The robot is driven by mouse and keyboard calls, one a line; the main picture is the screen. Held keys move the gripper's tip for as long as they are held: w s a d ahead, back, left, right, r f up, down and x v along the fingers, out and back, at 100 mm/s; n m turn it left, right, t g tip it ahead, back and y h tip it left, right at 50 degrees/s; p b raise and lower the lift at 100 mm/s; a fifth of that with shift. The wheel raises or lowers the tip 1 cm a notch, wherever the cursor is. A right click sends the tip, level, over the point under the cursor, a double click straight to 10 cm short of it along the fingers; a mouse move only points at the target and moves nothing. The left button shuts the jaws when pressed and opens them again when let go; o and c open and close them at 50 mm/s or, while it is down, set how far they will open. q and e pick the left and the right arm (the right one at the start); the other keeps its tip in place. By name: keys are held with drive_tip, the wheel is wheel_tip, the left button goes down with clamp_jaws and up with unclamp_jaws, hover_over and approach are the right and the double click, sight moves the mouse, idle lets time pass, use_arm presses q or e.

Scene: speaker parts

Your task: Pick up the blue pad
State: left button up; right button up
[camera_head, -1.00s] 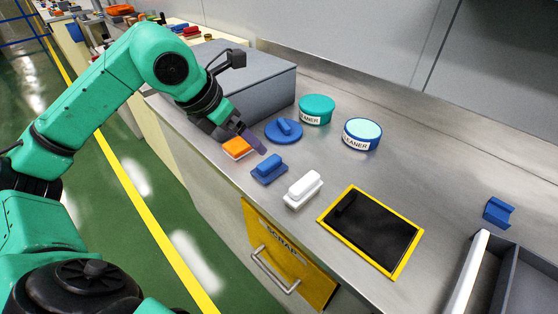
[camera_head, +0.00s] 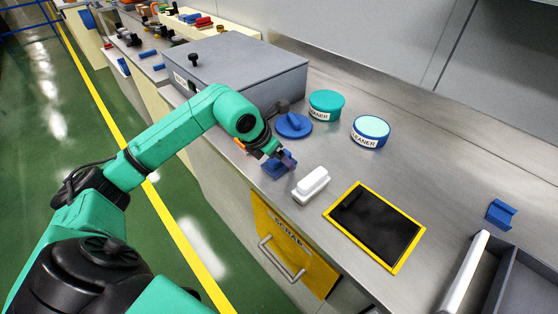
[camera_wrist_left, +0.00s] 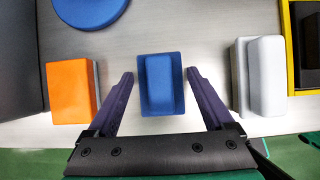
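The blue pad (camera_head: 272,166) is a small blue block with a raised grip, lying on the steel counter (camera_head: 313,231). In the left wrist view the blue pad (camera_wrist_left: 160,84) lies between the two spread purple fingers of my left gripper (camera_wrist_left: 160,92), with a gap on each side. In the head view my left gripper (camera_head: 284,162) is low over the pad and hides part of it. My left gripper is open and empty. My right gripper is not in view.
A white pad (camera_head: 311,185) lies to the right and an orange pad (camera_wrist_left: 72,91) to the left. A round blue pad (camera_head: 293,126), two cleaner tubs (camera_head: 326,105) (camera_head: 370,131), a grey box (camera_head: 235,75) and a yellow-framed black mat (camera_head: 376,226) are nearby.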

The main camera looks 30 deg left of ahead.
use_arm(q)
drive_tip(key=c, duration=0.9)
drive_tip(key=shift+r, duration=0.1)
wheel_tip(320, 180, up, 20)
drive_tip(key=shift+f+p, duration=0.1)
drive_tip(key=shift+p, duration=0.75)
